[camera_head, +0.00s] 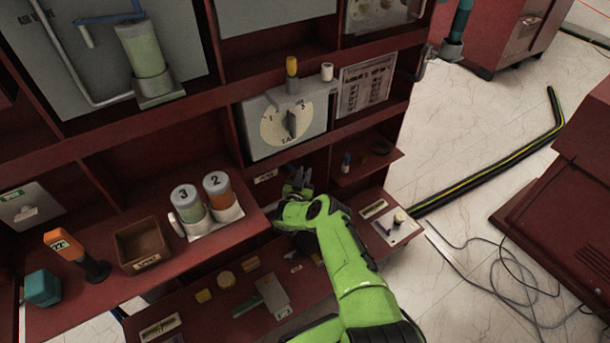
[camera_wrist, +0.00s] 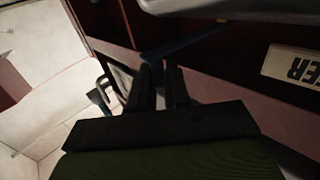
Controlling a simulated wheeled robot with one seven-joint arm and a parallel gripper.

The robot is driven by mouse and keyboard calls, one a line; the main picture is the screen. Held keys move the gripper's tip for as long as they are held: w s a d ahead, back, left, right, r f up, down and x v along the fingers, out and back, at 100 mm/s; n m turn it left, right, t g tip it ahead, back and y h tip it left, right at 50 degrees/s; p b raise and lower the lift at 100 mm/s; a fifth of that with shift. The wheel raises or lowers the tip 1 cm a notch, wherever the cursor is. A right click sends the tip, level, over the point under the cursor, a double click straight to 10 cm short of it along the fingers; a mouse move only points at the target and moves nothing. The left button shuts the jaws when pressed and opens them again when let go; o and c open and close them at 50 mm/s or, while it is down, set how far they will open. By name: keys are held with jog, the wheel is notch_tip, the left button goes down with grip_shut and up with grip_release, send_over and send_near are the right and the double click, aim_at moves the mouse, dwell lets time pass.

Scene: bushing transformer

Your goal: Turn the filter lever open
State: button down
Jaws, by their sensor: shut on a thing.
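My gripper (camera_head: 298,188) is at the end of my green arm, inside the low compartment under the grey dial box. In the wrist view its two dark fingers (camera_wrist: 160,82) are close together, with their tips at a thin blue bar, which looks like the filter lever (camera_wrist: 200,42). The gripper is shut on this lever.
The grey dial box (camera_head: 287,120) is just above my gripper. Orange-and-green jars (camera_head: 218,190) marked 3 and 2 stand on the shelf to the left. A small red shelf (camera_head: 366,168) sticks out on the right. Pale floor (camera_head: 460,130) is open farther right, with a black hose.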

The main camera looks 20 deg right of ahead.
jog(key=shift+w+a+r, duration=0.1)
jog(key=shift+w+a, duration=0.05)
jog(key=c, duration=1.3)
grip_release()
jog(key=shift+w+a, duration=0.1)
jog(key=shift+o, duration=0.2)
notch_tip(320, 180, up, 10)
jog(key=p, duration=0.5)
